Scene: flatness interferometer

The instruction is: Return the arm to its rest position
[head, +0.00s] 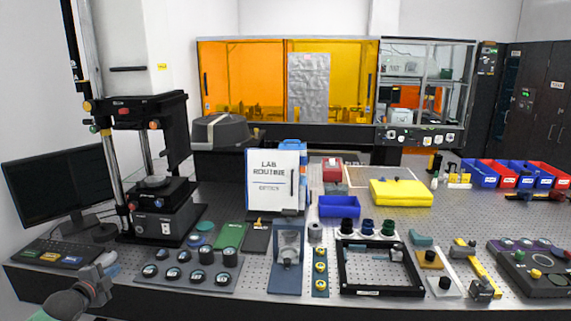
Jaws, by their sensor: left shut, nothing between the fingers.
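My left arm comes in at the bottom left corner of the head view. Its gripper (108,266) is shut and empty, in front of the black keyboard (60,254) and left of the tray of round pucks (186,287). It appears to hang at the table's front left edge; whether it touches anything there I cannot tell. My right gripper is not in view.
The black interferometer stand (160,222) and a monitor (62,185) stand at the left. A black square frame (382,291), a blue bin (339,207), a yellow case (401,193) and a control box (533,275) sit further right. Bare perforated tabletop (480,212) shows at the right.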

